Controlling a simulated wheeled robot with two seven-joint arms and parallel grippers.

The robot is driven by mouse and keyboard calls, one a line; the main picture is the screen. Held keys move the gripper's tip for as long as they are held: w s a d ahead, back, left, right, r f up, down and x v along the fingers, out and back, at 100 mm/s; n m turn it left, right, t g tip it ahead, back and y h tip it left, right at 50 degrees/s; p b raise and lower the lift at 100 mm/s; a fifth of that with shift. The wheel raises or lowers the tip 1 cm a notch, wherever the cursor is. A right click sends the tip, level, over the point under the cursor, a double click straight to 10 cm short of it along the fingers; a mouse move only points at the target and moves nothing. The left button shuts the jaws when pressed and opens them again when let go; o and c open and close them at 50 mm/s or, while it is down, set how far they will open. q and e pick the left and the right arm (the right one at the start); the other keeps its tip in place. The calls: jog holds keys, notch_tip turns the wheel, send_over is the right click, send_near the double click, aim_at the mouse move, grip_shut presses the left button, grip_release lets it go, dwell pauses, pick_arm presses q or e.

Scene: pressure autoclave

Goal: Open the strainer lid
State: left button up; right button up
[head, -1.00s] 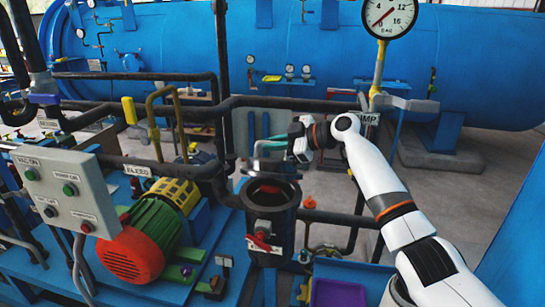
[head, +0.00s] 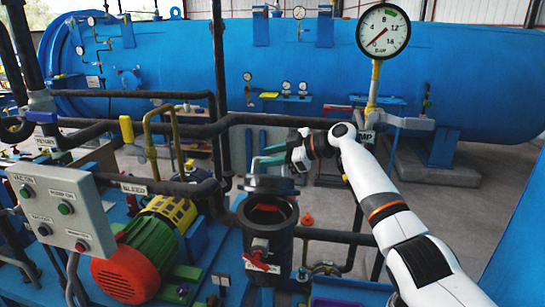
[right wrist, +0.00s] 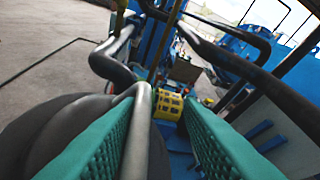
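The strainer is a dark round pot (head: 282,246) with its mouth uncovered, in the middle of the head view. Its dark lid (head: 266,185) is tilted up at the back of the rim. My right gripper (head: 264,161) is just behind and above the lid, its teal fingers apart. In the right wrist view, a grey bar (right wrist: 138,135) runs along the left finger, between the open fingers (right wrist: 165,125). A dark rounded part, probably the lid (right wrist: 65,125), fills the lower left there. Contact with the bar cannot be told. My left gripper is out of view.
A red-handled valve (head: 259,254) sits at the pot's front. A red and green motor (head: 135,263) and grey control box (head: 62,208) stand to the left. Black pipes (head: 180,131) cross behind. A pressure gauge (head: 383,31) rises at the right, before the blue tank (head: 180,60).

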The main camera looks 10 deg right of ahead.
aim_at(281, 192)
dwell(0.4)
jog(key=shift+s+a+f+n+t, duration=0.15)
jog(key=shift+s+f+n+t, duration=0.2)
jog(key=shift+s, duration=0.25)
jog(key=s+f+n+p, duration=0.1)
jog(key=s+a+f+n+t+p, duration=0.1)
jog(key=s+f, duration=0.1)
jog(key=s+f+n+t+p, duration=0.1)
jog(key=s+n, duration=0.1)
jog(key=shift+s+a+f+p, duration=0.2)
jog(key=shift+a+f+p, duration=0.05)
jog(key=shift+a+p, duration=0.15)
jog(key=shift+s+d+f+t+b, duration=0.35)
jog(key=shift+s+d+b, duration=0.05)
jog(key=shift+d+b, duration=0.3)
jog(key=f+b+v, duration=0.1)
jog(key=b+v, duration=0.3)
jog(key=v, duration=0.6)
jog(key=s+a+f+m+g+h, duration=0.1)
jog(key=s+f+m, duration=0.1)
jog(key=f, duration=0.6)
jog(key=s+f+m+h, duration=0.2)
jog(key=s+f+m, duration=0.1)
jog(key=f, duration=0.6)
jog(key=shift+s+a+f+m+g, duration=0.2)
jog(key=shift+s+a+m+g, duration=0.2)
jog(key=shift+s, duration=0.5)
